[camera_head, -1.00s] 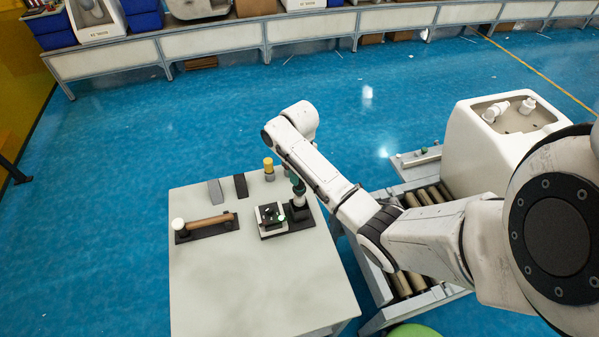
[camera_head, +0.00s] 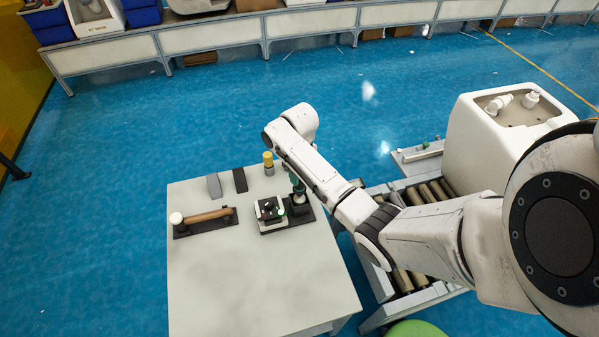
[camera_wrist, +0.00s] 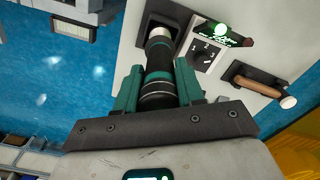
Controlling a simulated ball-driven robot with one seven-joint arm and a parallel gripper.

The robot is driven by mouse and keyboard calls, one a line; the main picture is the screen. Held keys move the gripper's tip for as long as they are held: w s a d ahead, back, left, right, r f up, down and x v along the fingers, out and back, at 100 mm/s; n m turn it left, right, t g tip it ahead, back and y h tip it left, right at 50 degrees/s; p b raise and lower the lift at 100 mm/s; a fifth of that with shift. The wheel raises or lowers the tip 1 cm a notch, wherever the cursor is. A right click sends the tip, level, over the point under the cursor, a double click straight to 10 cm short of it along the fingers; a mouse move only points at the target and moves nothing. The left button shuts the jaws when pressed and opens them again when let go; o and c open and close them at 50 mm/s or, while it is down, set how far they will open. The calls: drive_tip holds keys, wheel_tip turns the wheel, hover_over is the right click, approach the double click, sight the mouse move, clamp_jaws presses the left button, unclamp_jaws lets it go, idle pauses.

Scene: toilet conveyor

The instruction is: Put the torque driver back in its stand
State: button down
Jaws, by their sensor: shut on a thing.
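The torque driver (camera_wrist: 158,72) is a dark cylinder with teal bands, held between the teal fingers of my gripper (camera_wrist: 158,88) in the wrist view. Its far end is at the black stand (camera_wrist: 163,24); I cannot tell how deep it sits. In the head view the stand (camera_head: 301,214) is on the right side of the table, and the driver (camera_head: 298,186) stands over it, partly hidden by my arm. My gripper is shut on the driver.
Left of the stand is a controller box with a dial (camera_head: 269,214). A wooden-handled hammer (camera_head: 207,216) lies on a dark holder, and a yellow-topped item (camera_head: 268,163) stands behind. The front of the table (camera_head: 255,290) is clear. A conveyor with a white toilet part (camera_head: 500,135) is right.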

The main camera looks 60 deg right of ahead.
drive_tip(key=shift+f+b, duration=1.05)
drive_tip(key=shift+f, duration=0.85)
drive_tip(key=c, duration=0.6)
unclamp_jaws()
wheel_tip(320, 180, up, 11)
drive_tip(key=shift+f, duration=0.1)
